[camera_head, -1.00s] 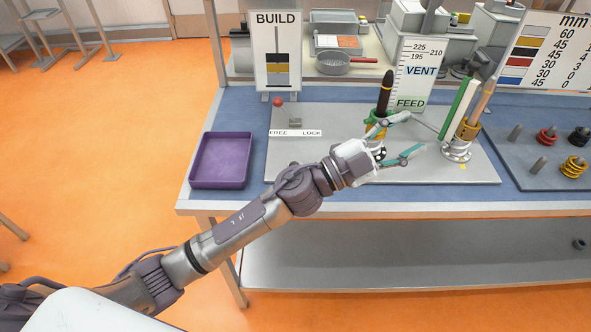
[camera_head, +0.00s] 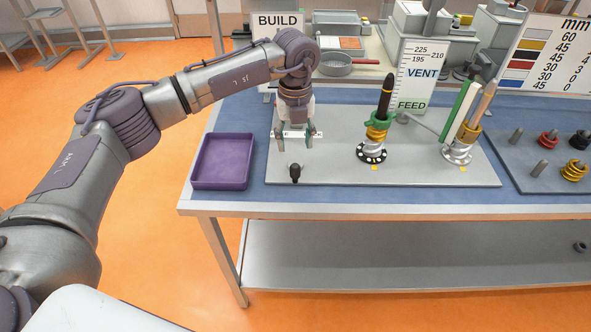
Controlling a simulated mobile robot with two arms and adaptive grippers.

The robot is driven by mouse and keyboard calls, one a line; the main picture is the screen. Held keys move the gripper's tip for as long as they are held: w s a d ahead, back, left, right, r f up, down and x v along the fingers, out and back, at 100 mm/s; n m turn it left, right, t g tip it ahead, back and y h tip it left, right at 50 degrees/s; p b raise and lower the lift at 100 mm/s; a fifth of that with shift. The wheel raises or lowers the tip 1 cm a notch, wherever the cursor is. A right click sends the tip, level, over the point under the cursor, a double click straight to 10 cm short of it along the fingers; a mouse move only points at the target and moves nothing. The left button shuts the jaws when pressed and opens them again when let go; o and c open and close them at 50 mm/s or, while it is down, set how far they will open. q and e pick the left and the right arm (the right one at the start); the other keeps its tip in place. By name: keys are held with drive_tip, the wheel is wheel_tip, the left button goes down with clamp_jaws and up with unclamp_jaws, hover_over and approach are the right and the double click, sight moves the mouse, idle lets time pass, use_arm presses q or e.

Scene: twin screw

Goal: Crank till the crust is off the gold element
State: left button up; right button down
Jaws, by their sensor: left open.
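My left gripper (camera_head: 296,136) points down over the left part of the grey plate (camera_head: 340,175), its two teal fingers apart and empty. It hides most of the FREE/LOCK strip and the lever there. A small black knob (camera_head: 294,171) stands on the plate just in front of the fingers, apart from them. The middle screw has a black rod (camera_head: 386,92), a green collar (camera_head: 379,119), a gold element (camera_head: 376,134) below it and a flanged base (camera_head: 371,154). Crust cannot be made out. My right gripper is out of view.
A purple tray (camera_head: 194,160) sits left of the plate. A green-white upright strip (camera_head: 458,110) stands beside the right screw. A VENT/FEED scale (camera_head: 421,72) stands behind. A rack (camera_head: 553,176) with coloured rings is at right. My arm partly covers the BUILD board (camera_head: 277,20).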

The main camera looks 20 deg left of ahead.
sight(294, 165)
use_arm(q)
wheel_tip(294, 165, down, 10)
drive_tip(key=shift+r+p, duration=0.15)
drive_tip(key=shift+p, duration=1.1)
drive_tip(key=shift+f, duration=0.7)
clamp_jaws()
drive_tip(key=shift+a, duration=0.1)
